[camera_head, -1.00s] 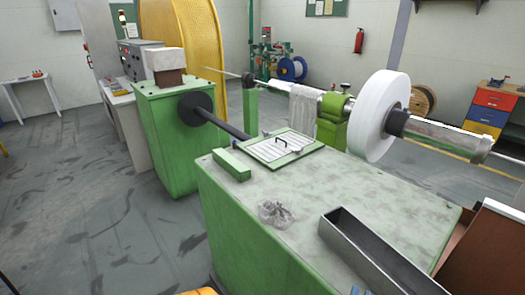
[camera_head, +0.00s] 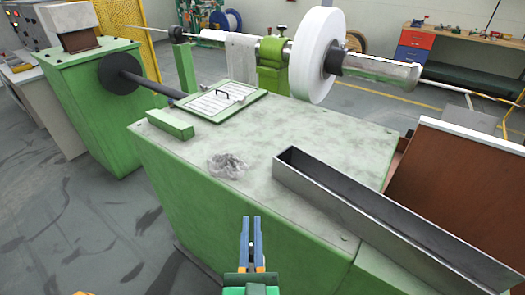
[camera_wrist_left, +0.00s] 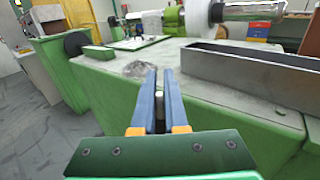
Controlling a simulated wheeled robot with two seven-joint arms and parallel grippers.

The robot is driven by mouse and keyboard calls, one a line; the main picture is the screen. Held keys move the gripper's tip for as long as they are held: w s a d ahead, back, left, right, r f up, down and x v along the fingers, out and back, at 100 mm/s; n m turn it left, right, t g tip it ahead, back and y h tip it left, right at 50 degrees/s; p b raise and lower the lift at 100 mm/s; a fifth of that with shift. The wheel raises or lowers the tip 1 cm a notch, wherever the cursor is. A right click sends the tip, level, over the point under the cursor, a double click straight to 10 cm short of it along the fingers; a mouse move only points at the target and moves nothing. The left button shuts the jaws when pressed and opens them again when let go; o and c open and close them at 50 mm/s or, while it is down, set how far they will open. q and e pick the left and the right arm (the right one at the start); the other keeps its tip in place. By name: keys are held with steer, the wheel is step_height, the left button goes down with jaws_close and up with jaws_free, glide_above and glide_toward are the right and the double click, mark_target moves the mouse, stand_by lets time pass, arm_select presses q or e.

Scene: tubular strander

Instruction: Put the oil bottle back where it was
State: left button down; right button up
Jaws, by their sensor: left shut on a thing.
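My left gripper (camera_head: 251,222) is low in the middle of the head view, in front of the green machine cabinet (camera_head: 215,215). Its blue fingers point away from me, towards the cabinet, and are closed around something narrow. In the left wrist view the gripper (camera_wrist_left: 160,75) shows a small pale piece, seemingly part of the oil bottle (camera_wrist_left: 159,99), between the fingers. The rest of the bottle is hidden by the fingers and the gripper body. No other bottle can be made out. My right gripper is not in view.
On the cabinet top lie a crumpled clear-grey clump (camera_head: 227,165), a long open metal trough (camera_head: 370,215), a green block (camera_head: 170,124) and a white hatch (camera_head: 215,100). A white reel (camera_head: 318,55) stands behind. The top's middle is clear.

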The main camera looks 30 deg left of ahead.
arm_select(q)
steer(key=shift+w+d+f+b, duration=0.15)
steer(key=shift+f+b, duration=0.2)
steer(key=shift+f, duration=0.25)
steer(key=shift+s+d+f+b, duration=0.15)
steer(key=shift+f+b, duration=0.2)
steer(key=shift+f, duration=0.25)
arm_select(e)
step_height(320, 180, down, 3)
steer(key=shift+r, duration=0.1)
arm_select(q)
steer(key=shift+w+a, duration=0.1)
